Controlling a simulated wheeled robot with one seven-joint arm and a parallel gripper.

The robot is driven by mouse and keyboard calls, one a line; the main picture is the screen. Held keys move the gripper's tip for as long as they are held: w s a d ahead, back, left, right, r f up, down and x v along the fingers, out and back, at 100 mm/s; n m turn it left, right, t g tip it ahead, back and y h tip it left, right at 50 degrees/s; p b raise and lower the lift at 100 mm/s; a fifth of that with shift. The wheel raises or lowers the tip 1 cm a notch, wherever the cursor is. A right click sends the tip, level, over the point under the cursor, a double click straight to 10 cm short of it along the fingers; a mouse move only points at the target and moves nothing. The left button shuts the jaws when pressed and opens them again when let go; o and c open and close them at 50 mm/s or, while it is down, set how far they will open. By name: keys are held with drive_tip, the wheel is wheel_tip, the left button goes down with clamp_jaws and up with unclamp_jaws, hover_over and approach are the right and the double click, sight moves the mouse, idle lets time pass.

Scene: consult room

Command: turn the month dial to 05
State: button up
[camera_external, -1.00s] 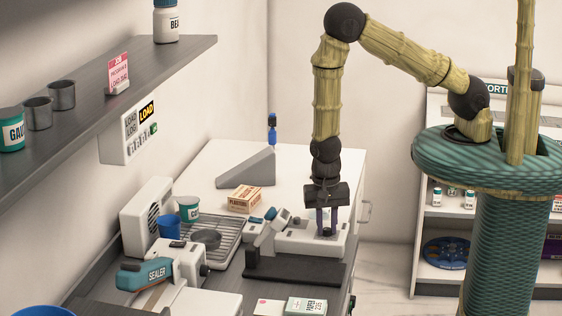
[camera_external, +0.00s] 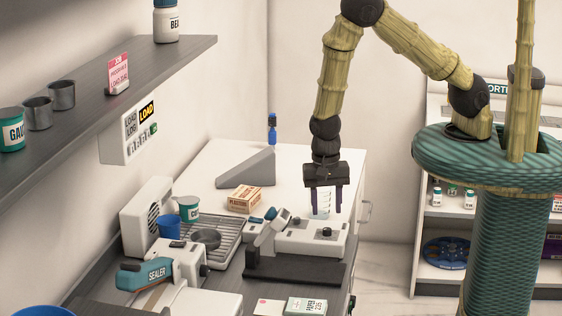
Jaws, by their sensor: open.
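A white device (camera_external: 308,244) on the counter has small black knobs on its top. One knob (camera_external: 326,232) is near its right end and another (camera_external: 297,220) is further left. I cannot read any numbers or tell from this view which knob is the month dial. My gripper (camera_external: 325,212) points down, open, above the right knob and apart from it. A pale ringed thing (camera_external: 325,199) shows between the fingers; I cannot tell whether it is between them or behind.
A cardboard box (camera_external: 244,198) and a grey wedge (camera_external: 246,168) are left of the gripper. A black slab (camera_external: 290,272) lies in front of the device, the teal sealer (camera_external: 145,275) further left. A grey shelf (camera_external: 150,65) overhangs the left side. White counter behind is mostly clear.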

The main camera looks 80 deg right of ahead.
sight(324, 229)
wheel_tip(324, 229, up, 12)
drive_tip(key=shift+w+p, duration=0.25)
drive_tip(key=shift+p, duration=0.05)
drive_tip(key=shift+f, duration=0.15)
drive_tip(key=s+d+r+n+t+b, duration=0.1)
drive_tip(key=s+d+n+b, duration=0.2)
drive_tip(key=d+n, duration=0.3)
drive_tip(key=s+d+r+n+t+b, duration=0.1)
drive_tip(key=s+d+n+t+b, duration=0.1)
drive_tip(key=d+n+b, duration=0.3)
drive_tip(key=s+d+n, duration=0.1)
drive_tip(key=n, duration=0.2)
drive_tip(key=shift+s+d+r+n+b, duration=0.25)
drive_tip(key=shift+s+r+n+b, duration=0.1)
drive_tip(key=shift+n, duration=0.05)
